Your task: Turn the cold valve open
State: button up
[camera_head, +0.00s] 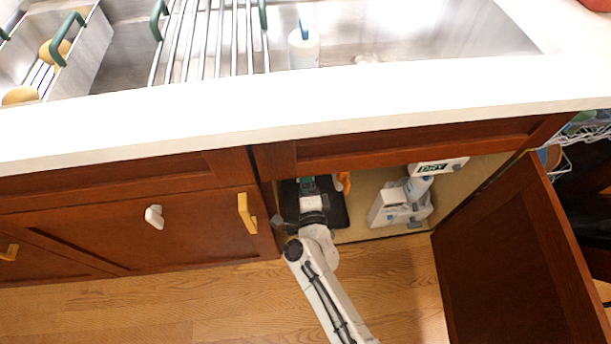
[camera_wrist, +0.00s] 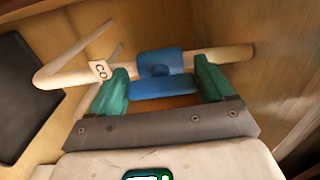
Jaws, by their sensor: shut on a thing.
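In the head view my gripper (camera_head: 308,184) reaches into the open cabinet under the sink; the valve is hidden there.
The cabinet door (camera_head: 515,265) stands open at right. Inside are a dark tray (camera_head: 336,214), an orange item (camera_head: 343,182) and a white item (camera_head: 400,205) labelled "DRY". The wood floor (camera_head: 200,310) in front is clear.

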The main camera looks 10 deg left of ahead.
jog(key=o, duration=0.9)
jog(key=shift+s, duration=0.1)
jog(key=p+v, duration=0.2)
jog(key=v, duration=0.8)
jog(key=shift+s, duration=0.35)
jog(key=shift+d, duration=0.1)
